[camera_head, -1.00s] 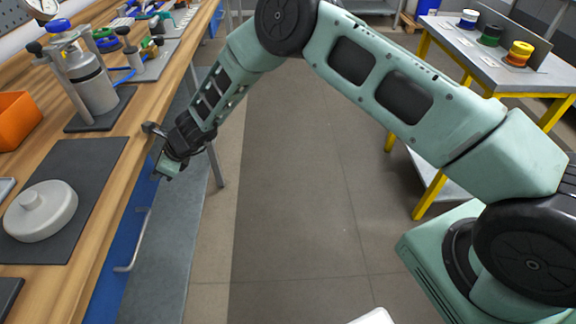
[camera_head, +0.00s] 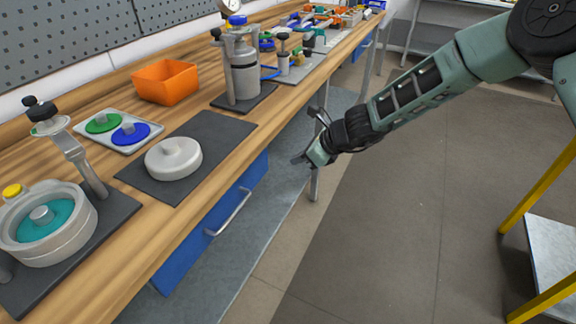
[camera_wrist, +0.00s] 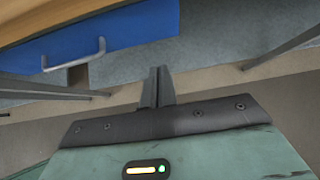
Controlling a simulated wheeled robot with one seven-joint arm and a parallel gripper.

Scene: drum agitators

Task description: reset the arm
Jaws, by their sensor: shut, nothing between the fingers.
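My gripper (camera_head: 301,160) hangs in the air off the front edge of the wooden bench, to the right of the blue drawer front. Its fingers also show in the wrist view (camera_wrist: 157,84); they are together with nothing between them. My arm comes in from the upper right, and its upper part is cut off by the frame.
On the bench (camera_head: 225,155) stand a round pot with a teal inside (camera_head: 48,222), a white lid (camera_head: 173,158) on a dark mat, an orange bin (camera_head: 166,82) and a grey canister (camera_head: 243,70). A blue drawer (camera_head: 212,225) has a protruding handle. Open floor lies right.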

